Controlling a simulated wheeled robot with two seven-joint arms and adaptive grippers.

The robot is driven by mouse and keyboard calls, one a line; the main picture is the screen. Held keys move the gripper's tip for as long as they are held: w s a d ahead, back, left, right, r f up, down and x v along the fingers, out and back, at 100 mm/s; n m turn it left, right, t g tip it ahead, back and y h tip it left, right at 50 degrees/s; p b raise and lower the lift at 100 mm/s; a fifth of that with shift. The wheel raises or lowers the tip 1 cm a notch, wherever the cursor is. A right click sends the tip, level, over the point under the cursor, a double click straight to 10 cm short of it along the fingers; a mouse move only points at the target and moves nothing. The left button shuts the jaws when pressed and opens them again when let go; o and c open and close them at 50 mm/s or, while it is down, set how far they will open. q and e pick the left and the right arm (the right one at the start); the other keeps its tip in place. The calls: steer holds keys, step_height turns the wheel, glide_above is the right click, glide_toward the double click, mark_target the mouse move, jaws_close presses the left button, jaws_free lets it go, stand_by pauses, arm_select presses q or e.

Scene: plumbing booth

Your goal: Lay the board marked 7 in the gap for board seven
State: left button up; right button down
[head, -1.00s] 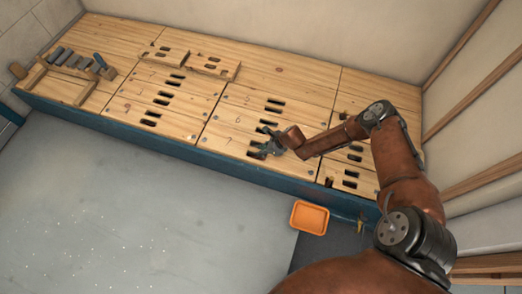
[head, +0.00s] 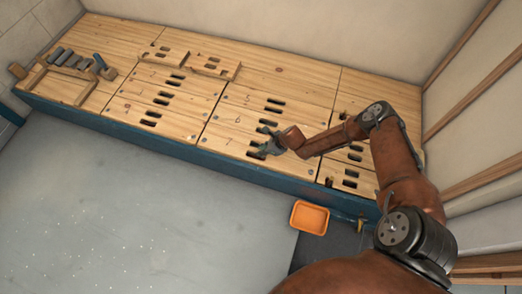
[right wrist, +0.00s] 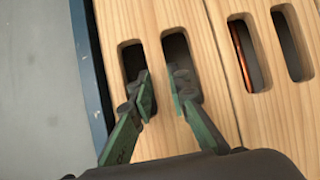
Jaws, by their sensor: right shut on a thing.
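A pale wooden board (head: 228,140) with two hand slots lies at the front edge of the long deck, and it also shows in the right wrist view (right wrist: 188,14). It looks level with the boards around it. I cannot read its number, so I cannot tell whether it is board 7. My right gripper (head: 264,146) is over its slots. In the right wrist view the gripper's green fingers (right wrist: 162,98) reach into the two slots and are shut on the strip of wood between them. No open gap for board seven is clearly visible. My left gripper is not in view.
Two smaller slotted pieces (head: 212,66) lie loose on the back of the deck. A wooden tray (head: 66,87) with tools is at the left end. An orange bin (head: 309,217) is on the floor in front. The neighbouring slotted board (right wrist: 262,130) lies close beside, with something copper-coloured under one slot.

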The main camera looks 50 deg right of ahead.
steer(key=shift+s+f, duration=0.15)
steer(key=shift+f, duration=0.15)
steer(key=c, duration=2)
jaws_free()
steer(key=shift+a+f, duration=0.1)
steer(key=shift+f, duration=0.1)
steer(key=shift+o, duration=1.2)
steer(key=shift+r, duration=0.15)
steer(key=v, duration=1.2)
